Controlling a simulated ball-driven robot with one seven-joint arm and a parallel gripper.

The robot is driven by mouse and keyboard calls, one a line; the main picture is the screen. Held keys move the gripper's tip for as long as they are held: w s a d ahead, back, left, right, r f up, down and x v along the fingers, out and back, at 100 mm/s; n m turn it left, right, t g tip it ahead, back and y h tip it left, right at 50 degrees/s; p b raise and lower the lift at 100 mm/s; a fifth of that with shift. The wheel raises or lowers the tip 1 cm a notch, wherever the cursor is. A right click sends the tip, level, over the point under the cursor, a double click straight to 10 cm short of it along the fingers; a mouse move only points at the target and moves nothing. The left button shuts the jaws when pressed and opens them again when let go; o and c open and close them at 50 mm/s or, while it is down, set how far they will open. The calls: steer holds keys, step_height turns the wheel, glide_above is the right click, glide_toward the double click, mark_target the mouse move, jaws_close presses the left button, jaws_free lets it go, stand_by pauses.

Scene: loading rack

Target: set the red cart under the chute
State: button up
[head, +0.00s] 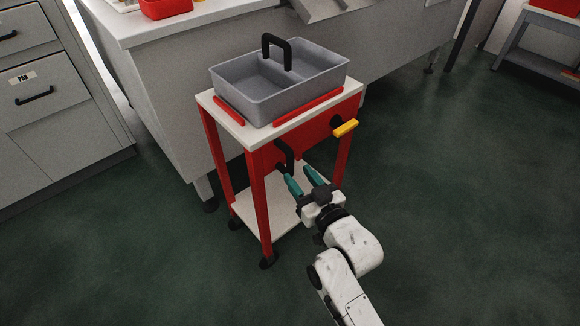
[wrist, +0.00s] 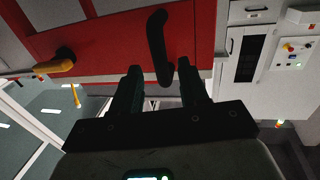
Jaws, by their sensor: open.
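The red cart (head: 258,180) stands upright on the floor beside a grey bench, with a white top and lower shelf. A grey two-part tray (head: 235,101) with a black handle sits on its top. A sloped metal piece (head: 322,9) at the bench's top edge looks like the chute; its upper part is cut off. My gripper (head: 302,179) is open at the cart's red end panel, close to its black handle (head: 287,152). In the wrist view the handle (wrist: 157,42) reaches down between the two fingertips (wrist: 160,68); I cannot tell whether they touch it.
A yellow lever (head: 345,128) sticks out of the cart's end panel. The grey bench (head: 165,95) stands close behind the cart. Drawers (head: 45,100) stand at left, and a rack (head: 540,45) at far right. The green floor (head: 450,190) at right is clear.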

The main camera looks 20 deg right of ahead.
mark_target(292, 168)
steer(key=shift+w+a+b, duration=0.15)
steer(key=shift+w+b, duration=0.05)
steer(key=shift+w, duration=1.1)
steer(key=shift+w+a+b, duration=0.15)
steer(key=shift+w+b, duration=0.05)
steer(key=shift+w, duration=1.1)
steer(key=shift+c, duration=0.2)
jaws_close()
